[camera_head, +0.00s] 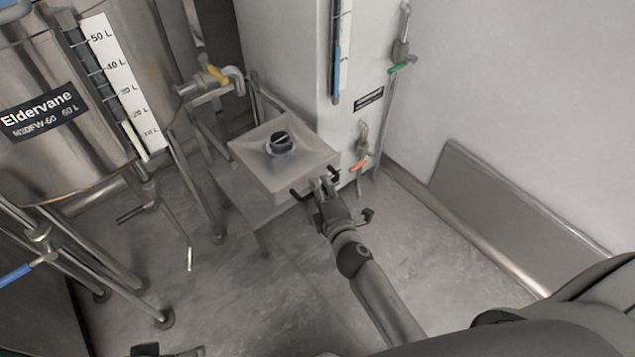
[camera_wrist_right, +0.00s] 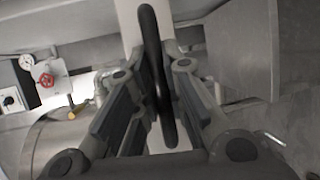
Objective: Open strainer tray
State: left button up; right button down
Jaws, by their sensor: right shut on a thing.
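The strainer tray (camera_head: 308,152) is a pale square box with a sloped inside and a dark round knob (camera_head: 281,142) at its centre. It sits on a low metal stand in the head view. A black handle (camera_head: 335,172) shows at its near right side. My right gripper (camera_head: 322,184) is at that side, shut on the handle. In the right wrist view the curved black handle (camera_wrist_right: 154,60) runs between the two fingers (camera_wrist_right: 160,98). Dark parts at the bottom edge of the head view may be my left gripper (camera_head: 167,351); its fingers cannot be made out.
A steel tank (camera_head: 50,165) on legs stands at the left, with a tap (camera_head: 215,75) near the tray. A pale column (camera_head: 310,60) with valves (camera_head: 358,166) rises behind the tray. A metal panel (camera_head: 500,205) leans along the right wall. The floor (camera_head: 240,305) in front is clear.

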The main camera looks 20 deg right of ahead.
jog(key=shift+s, duration=0.1)
jog(key=c, duration=1.5)
grip_release()
jog(key=s, duration=0.4)
jog(key=s+r, duration=0.1)
jog(key=s, duration=0.3)
jog(key=s+r, duration=0.1)
jog(key=s, duration=0.2)
jog(key=shift+s+a, duration=0.3)
jog(key=shift+s, duration=0.1)
